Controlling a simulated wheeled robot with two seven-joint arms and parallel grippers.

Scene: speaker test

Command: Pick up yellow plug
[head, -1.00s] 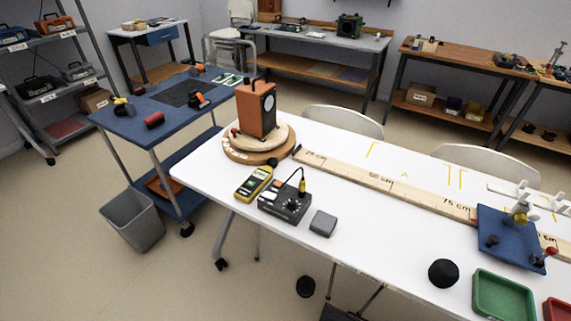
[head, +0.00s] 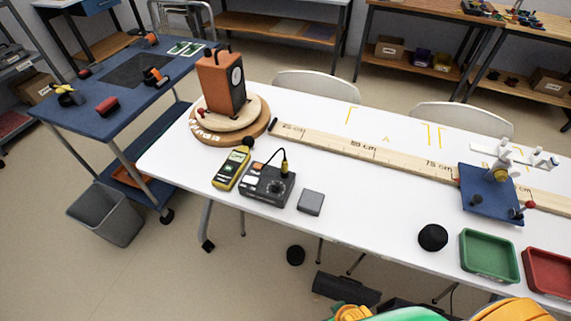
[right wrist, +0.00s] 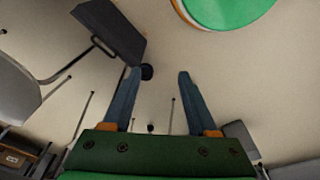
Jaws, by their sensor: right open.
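The small yellow plug (head: 284,169) stands upright on the black control box (head: 266,186), with a black cable looping up from it. The box is near the front edge of the white table, left of centre in the head view. My right gripper (right wrist: 157,75) is open in the right wrist view, with nothing between its fingers and the floor behind them. That view does not show the plug. My left gripper is not in view.
A yellow meter (head: 231,168) stands close left of the box and a grey block (head: 311,202) to its right. Behind are an orange speaker (head: 221,84) on a round wooden turntable and a long ruler board (head: 365,153). The front middle tabletop is fairly clear.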

